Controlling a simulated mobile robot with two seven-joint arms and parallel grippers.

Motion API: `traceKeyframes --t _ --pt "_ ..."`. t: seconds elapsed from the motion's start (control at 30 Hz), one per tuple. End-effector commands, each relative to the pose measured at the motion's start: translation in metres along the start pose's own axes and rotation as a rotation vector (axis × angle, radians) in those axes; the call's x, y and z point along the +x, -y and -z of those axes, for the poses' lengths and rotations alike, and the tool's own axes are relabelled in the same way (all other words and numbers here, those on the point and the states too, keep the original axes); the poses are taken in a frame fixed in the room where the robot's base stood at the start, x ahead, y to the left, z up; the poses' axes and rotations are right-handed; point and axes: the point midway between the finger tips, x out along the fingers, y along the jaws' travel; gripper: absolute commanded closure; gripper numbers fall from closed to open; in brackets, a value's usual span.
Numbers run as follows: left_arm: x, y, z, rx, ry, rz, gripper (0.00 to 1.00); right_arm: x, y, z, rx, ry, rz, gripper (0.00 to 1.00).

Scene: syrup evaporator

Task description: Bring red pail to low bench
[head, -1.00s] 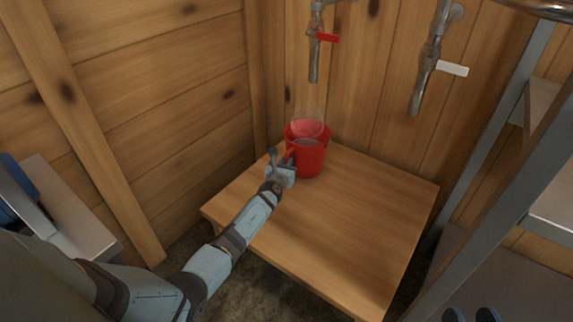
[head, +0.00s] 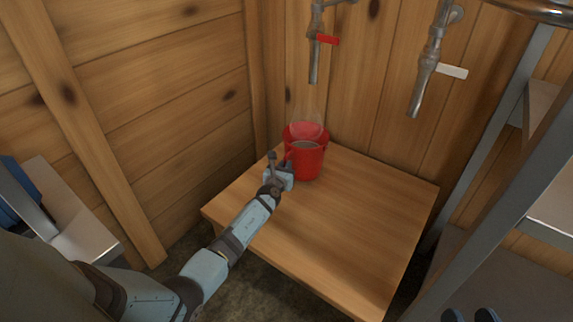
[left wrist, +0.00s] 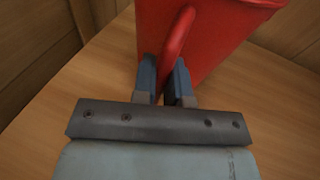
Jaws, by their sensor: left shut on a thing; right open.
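The red pail (head: 309,165) is at the back left of the wooden low bench (head: 345,225), upright, with pale steam above its mouth. I cannot tell whether its base touches the bench top. My left gripper (head: 287,172) is at the pail's near left side. In the left wrist view its fingers (left wrist: 164,82) are shut on the pail's red handle (left wrist: 176,40); the pail (left wrist: 215,30) fills the top of that view. My right gripper (head: 471,314) shows only as two dark, parted fingertips at the bottom right edge, open and empty.
Two metal taps hang from the back wall, one with a red lever (head: 327,40), one with a white lever (head: 452,72). A grey metal frame with shelves (head: 480,190) stands at right. A pale surface (head: 85,235) lies at left. The bench's front and right are clear.

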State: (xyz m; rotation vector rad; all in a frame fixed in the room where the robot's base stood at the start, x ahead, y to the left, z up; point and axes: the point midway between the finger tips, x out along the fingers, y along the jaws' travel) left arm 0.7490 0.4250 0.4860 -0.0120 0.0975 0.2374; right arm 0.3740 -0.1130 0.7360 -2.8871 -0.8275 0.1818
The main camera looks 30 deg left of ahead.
Motion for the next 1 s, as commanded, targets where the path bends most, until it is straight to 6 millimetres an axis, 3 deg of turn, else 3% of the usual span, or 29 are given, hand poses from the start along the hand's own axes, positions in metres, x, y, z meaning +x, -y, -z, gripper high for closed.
traceKeyframes --t 0.43,1.0 --pt "-0.026 -0.004 0.001 0.003 0.000 0.000 1.00 -0.004 0.006 0.003 0.053 0.008 -0.008 0.51" --pt "-0.058 -0.008 0.006 0.004 -0.002 0.000 1.00 -0.005 0.007 0.031 0.048 -0.083 -0.018 0.51"
